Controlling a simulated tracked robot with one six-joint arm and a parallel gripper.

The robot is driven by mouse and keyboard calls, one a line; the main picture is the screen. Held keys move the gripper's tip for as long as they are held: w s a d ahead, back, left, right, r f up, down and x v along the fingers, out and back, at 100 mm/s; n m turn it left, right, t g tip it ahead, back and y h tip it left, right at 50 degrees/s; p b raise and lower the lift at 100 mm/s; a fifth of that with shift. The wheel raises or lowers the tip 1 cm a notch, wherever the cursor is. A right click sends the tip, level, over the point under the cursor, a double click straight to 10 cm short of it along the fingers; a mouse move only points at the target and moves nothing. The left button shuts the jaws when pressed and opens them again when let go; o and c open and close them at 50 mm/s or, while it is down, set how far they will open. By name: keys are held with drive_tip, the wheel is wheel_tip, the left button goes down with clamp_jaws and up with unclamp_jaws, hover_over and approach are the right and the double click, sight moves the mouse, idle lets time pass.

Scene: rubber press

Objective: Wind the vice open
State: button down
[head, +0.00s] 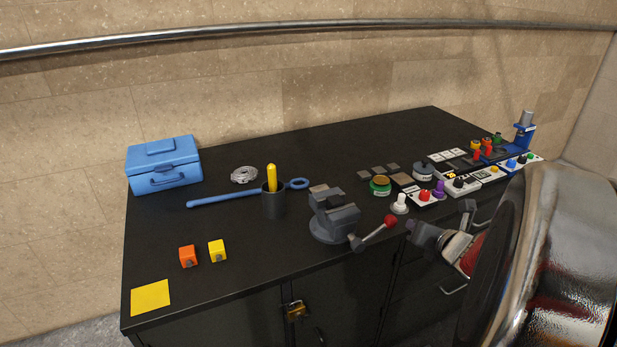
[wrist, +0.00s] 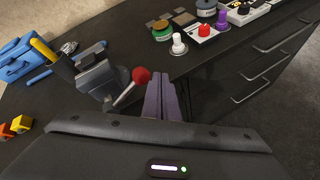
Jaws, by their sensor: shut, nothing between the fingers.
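The vice (head: 332,216) is grey and stands near the front edge of the black bench. Its handle lever (head: 371,234) points to the front right and ends in a red ball knob (head: 390,221). In the wrist view the vice (wrist: 100,75) is at the left, with the red knob (wrist: 141,75) left of my fingertips. My gripper (wrist: 161,78) is shut and empty. In the head view my gripper (head: 440,225) is to the right of the knob, with a visible gap between them. How far apart the vice's jaws are is too small to tell.
A black cup (head: 273,203) holding a yellow-handled tool stands behind the vice. A white knob (head: 400,204) and a red button box (head: 424,195) are at the right. Orange (head: 188,256) and yellow (head: 217,250) cubes lie at the left. A padlock (head: 295,310) hangs on the cabinet front.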

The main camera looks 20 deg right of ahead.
sight(375, 234)
drive_tip(key=s+a+f+n+t+y, duration=0.1)
drive_tip(key=s+f+n+y, duration=0.3)
drive_tip(key=n, duration=0.4)
drive_tip(key=shift+s+a+f, duration=0.3)
drive_tip(key=shift+s+f, duration=0.25)
drive_tip(key=shift+s, duration=0.3)
drive_tip(key=shift+w, duration=0.15)
drive_tip(key=w, duration=0.9)
drive_tip(key=shift+w+a+f, duration=0.15)
